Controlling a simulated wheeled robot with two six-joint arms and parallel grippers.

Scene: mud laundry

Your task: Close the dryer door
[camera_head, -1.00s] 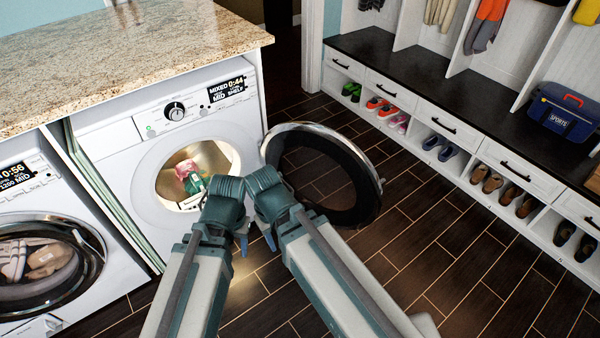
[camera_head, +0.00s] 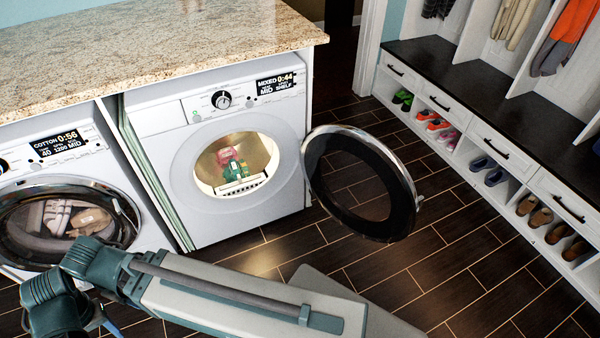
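The dryer (camera_head: 280,135) is the white machine under the right part of the counter; its display reads MIXED 0:44. Its round door (camera_head: 400,205), with a dark ring and chrome edge, stands wide open to the right, hinged at the opening's right side. Red and green laundry (camera_head: 232,162) shows inside the lit drum. One of my arms crosses the bottom of the view, its jointed part at lower left, in front of the washer. Nothing of mine touches the door. The fingertips of neither gripper can be made out.
A washer (camera_head: 150,225) with a dark round door stands left of the dryer, under the granite counter (camera_head: 150,45). A bench (camera_head: 470,90) with shoe cubbies and hanging clothes lines the right side. Dark tiled floor (camera_head: 440,265) is clear between door and bench.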

